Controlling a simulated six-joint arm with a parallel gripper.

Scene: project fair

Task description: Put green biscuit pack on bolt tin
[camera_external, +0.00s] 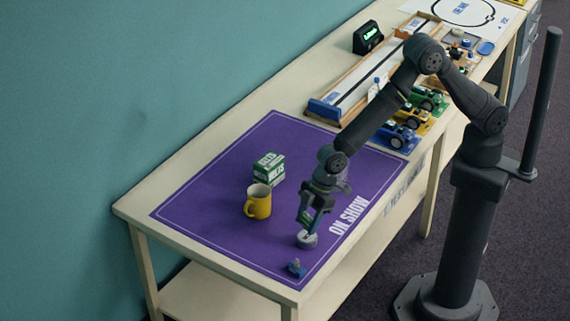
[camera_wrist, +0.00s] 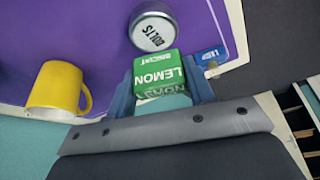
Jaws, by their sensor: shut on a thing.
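The green biscuit pack (camera_wrist: 158,72), marked LEMON, is between the two fingers of my gripper (camera_wrist: 161,92) in the wrist view. My gripper (camera_external: 314,212) is shut on it and points down near the front of the purple mat in the external view. The bolt tin (camera_wrist: 153,31), round with a silver lid marked BOLTS, shows just beyond the pack. In the external view the tin (camera_external: 307,241) stands on the mat directly below my fingertips. The fingers hide most of the pack there, and I cannot tell whether it touches the tin.
A yellow mug (camera_external: 258,202) stands left of my gripper, with a green and white box (camera_external: 269,168) behind it. A small blue object (camera_external: 296,267) lies near the front corner of the purple mat (camera_external: 200,212). Toy cars (camera_external: 402,137) stand beyond the mat.

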